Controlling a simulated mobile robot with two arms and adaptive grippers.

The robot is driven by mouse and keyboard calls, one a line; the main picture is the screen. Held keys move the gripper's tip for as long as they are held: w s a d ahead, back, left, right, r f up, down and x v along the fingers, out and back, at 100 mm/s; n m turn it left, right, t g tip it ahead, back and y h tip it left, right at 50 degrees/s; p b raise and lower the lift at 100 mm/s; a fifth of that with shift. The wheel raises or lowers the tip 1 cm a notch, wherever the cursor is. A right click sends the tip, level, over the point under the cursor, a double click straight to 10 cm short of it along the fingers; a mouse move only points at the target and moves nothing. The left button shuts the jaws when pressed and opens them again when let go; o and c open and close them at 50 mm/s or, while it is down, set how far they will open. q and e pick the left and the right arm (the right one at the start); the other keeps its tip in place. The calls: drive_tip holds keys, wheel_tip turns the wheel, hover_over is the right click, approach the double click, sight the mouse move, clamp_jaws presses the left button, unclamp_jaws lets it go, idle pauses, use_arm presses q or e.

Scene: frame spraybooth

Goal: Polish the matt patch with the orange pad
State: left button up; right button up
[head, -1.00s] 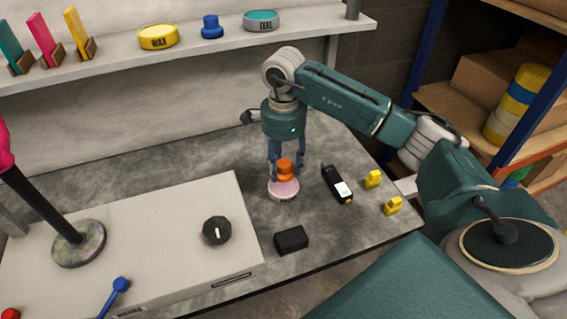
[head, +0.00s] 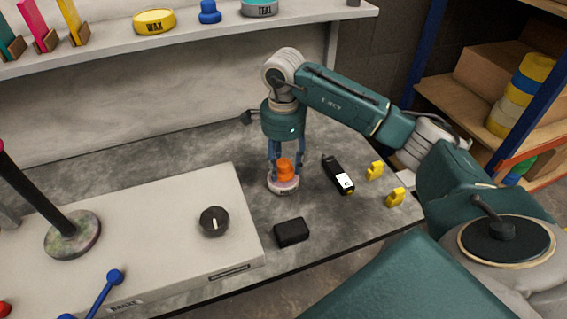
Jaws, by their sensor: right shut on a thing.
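The orange pad (head: 285,171) is a small, stepped, knob-like piece. My right gripper (head: 286,165) points down with its fingers on either side of the pad and is shut on it. A pale pinkish round disc (head: 284,187) with a white rim lies directly under the pad on the grey worktop (head: 330,236). I cannot tell whether the pad touches the disc or is just above it. I cannot make out a patch I can name with certainty as the matt one. My left gripper is not in view.
A black handheld device (head: 338,175) and two yellow pieces (head: 375,171) (head: 396,197) lie to the right. A black block (head: 291,232) lies in front. A pale box with a black knob (head: 214,221) stands left. A shelf (head: 225,37) with tins runs behind.

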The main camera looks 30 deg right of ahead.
sight(283, 163)
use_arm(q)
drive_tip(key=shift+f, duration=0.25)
use_arm(e)
drive_tip(key=shift+f, duration=0.5)
idle(1.5)
drive_tip(key=shift+r, duration=0.5)
drive_tip(key=shift+r+p, duration=1.4)
drive_tip(key=shift+r, duration=0.3)
drive_tip(key=shift+r+p, duration=0.65)
drive_tip(key=shift+r, duration=0.2)
use_arm(q)
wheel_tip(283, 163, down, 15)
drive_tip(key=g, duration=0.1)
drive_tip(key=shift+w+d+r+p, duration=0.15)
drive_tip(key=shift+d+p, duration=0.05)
drive_tip(key=shift+p, duration=0.15)
use_arm(e)
drive_tip(key=shift+r, duration=0.5)
